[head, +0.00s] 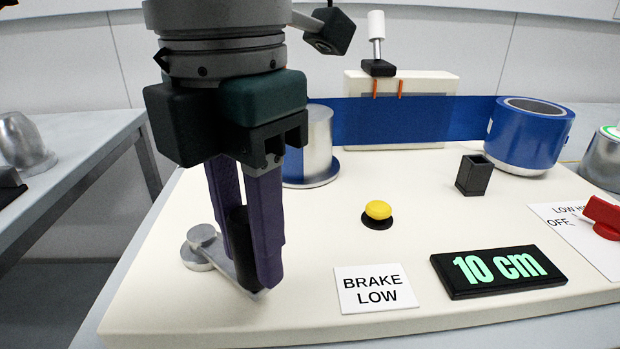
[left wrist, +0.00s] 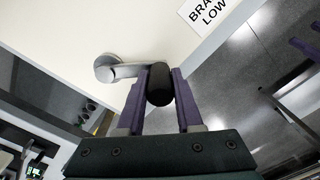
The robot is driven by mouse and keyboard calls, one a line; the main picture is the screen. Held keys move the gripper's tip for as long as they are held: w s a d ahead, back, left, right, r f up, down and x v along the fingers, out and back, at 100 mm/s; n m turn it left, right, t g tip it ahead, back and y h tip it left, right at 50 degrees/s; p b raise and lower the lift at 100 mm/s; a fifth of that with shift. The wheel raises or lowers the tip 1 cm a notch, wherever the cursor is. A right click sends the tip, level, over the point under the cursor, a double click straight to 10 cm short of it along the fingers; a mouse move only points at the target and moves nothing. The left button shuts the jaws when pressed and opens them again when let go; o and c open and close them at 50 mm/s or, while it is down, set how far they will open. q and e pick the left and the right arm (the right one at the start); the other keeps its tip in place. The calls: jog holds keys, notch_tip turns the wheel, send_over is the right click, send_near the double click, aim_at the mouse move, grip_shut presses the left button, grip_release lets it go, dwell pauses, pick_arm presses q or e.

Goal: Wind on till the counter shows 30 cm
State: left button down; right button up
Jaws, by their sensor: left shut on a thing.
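My left gripper (head: 246,222) is shut on the black knob of a grey crank handle (head: 205,240) at the front left of the cream board. In the left wrist view the purple fingers hold the black knob (left wrist: 159,84), and the crank arm (left wrist: 125,71) runs left to its hub. The counter (head: 498,269) reads "10 cm" in green. A blue web (head: 410,120) runs from a silver drum (head: 310,150), partly behind my gripper, to a blue roll (head: 529,135) at the right.
A yellow button (head: 378,210) and a black open-topped block (head: 475,175) stand mid-board. A "BRAKE LOW" card (head: 375,289) lies at the front. A red switch (head: 603,215) sits at the right edge. A backlit panel (head: 440,84) stands behind the web.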

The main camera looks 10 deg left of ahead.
pick_arm(q)
jog(key=shift+s+a, duration=0.2)
jog(key=shift+s, duration=0.05)
jog(key=shift+a, duration=0.1)
jog(key=shift+s+a+f, duration=0.1)
jog(key=shift+s+a, duration=1)
jog(key=shift+a, duration=0.05)
jog(key=shift+s+a, duration=0.2)
jog(key=shift+a, duration=0.3)
jog(key=shift+s+a, duration=0.15)
jog(key=shift+a, duration=0.35)
jog(key=shift+s+a, duration=0.15)
jog(key=shift+a, duration=0.45)
jog(key=shift+b, duration=0.3)
